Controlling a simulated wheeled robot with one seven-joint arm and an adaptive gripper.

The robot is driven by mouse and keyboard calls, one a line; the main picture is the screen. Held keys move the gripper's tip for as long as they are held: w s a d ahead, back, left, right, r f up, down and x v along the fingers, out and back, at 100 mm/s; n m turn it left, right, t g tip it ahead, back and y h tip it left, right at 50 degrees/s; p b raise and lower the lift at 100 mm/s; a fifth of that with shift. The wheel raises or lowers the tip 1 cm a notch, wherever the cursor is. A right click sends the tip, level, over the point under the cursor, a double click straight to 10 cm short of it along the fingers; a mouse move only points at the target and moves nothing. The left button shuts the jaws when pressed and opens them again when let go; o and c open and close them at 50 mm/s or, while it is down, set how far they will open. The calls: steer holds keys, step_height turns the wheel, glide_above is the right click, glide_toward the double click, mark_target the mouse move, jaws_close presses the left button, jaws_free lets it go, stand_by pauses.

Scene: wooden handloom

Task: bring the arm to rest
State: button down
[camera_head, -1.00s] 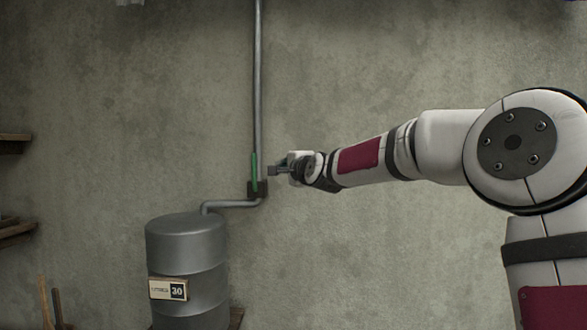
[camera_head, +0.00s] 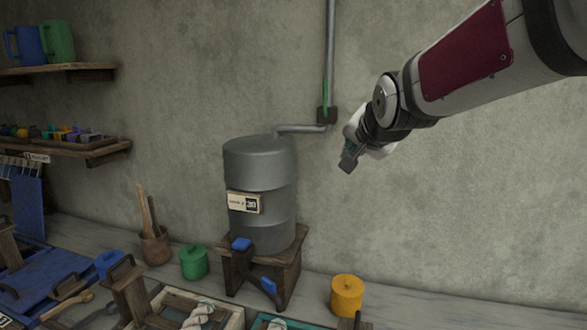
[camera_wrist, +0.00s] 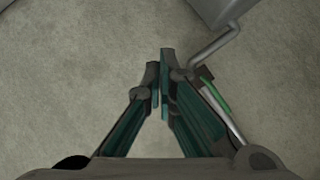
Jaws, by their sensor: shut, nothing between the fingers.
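My gripper (camera_head: 347,166) hangs in the air in front of the wall, to the right of the grey tank and below the pipe's valve box. In the wrist view its two fingers (camera_wrist: 161,82) are together, with no object between them. My arm comes in from the upper right of the head view and slopes down to the left. The gripper looks clear of the pipe and the tank, though its exact distance from the wall is hard to tell.
A grey tank (camera_head: 262,185) stands on a wooden stand (camera_head: 293,262). A pipe (camera_head: 331,45) with a green lever (camera_head: 325,92) rises beside it. Below are a yellow pot (camera_head: 346,295), a green pot (camera_head: 194,262) and trays. Shelves (camera_head: 85,150) are at left. The wall at right is bare.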

steer(key=s+d+f+n+g, duration=0.2)
steer(key=s+f, duration=0.1)
steer(key=s, duration=0.8)
steer(key=s+d+f+n+g, duration=0.1)
steer(key=s+f+n+g, duration=0.1)
steer(key=s, duration=0.9)
steer(key=s+d+f+n+g, duration=0.2)
steer(key=s+f, duration=0.3)
steer(key=s, duration=0.6)
steer(key=shift+d+f+n+h, duration=0.25)
steer(key=shift+d+n+h, duration=0.15)
steer(key=shift+n, duration=0.4)
steer(key=shift+s, duration=0.1)
